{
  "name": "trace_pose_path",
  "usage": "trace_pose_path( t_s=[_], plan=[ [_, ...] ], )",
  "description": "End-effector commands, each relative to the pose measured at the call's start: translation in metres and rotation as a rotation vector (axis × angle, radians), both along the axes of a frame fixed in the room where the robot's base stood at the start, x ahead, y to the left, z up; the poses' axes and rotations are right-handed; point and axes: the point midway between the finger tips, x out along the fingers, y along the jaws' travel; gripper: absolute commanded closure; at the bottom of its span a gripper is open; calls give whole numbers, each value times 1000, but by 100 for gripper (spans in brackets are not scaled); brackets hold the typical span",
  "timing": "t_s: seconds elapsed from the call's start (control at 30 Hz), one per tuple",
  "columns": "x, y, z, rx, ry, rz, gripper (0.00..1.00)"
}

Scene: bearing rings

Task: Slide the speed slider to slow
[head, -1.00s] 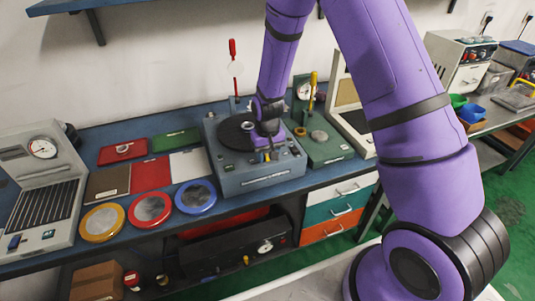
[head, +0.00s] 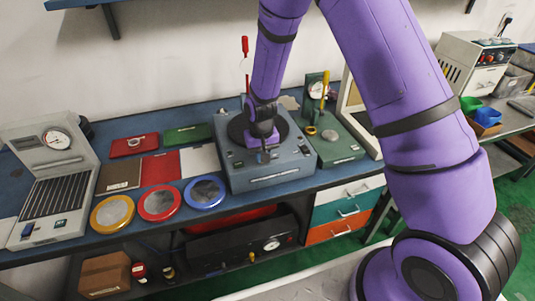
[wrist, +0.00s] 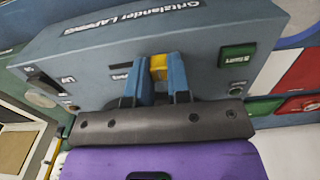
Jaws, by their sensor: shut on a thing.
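The grey-blue lapping machine (head: 268,179) stands on the bench in the head view, with a dark round plate (head: 238,128) on top. My gripper (head: 264,157) is at the front part of its top panel. In the wrist view, the two blue fingers of my gripper (wrist: 160,80) are closed around a yellow slider knob (wrist: 159,66) on the panel. The fingers hide the slot and most of the knob. A short label beside the knob is too small to read. Which end is slow cannot be told.
A green switch (wrist: 237,56) and a dark switch (wrist: 45,82) flank the knob on the panel. Yellow (head: 95,222), red (head: 145,213) and blue (head: 190,203) ringed discs lie left of the machine. A green-based gauge stand (head: 338,152) is close on its right.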

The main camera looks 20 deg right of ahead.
Motion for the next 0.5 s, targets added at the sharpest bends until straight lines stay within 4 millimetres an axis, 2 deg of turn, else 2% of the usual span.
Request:
trace_pose_path(
  t_s=[0.17,0.2,0.3,0.5],
  plan=[
    [0,3,0,3,-2,3,100],
    [0,3,0,4,-2,4,77],
    [0,3,0,3,-2,4,55],
    [0,2,0,2,-1,3,55]
  ],
)
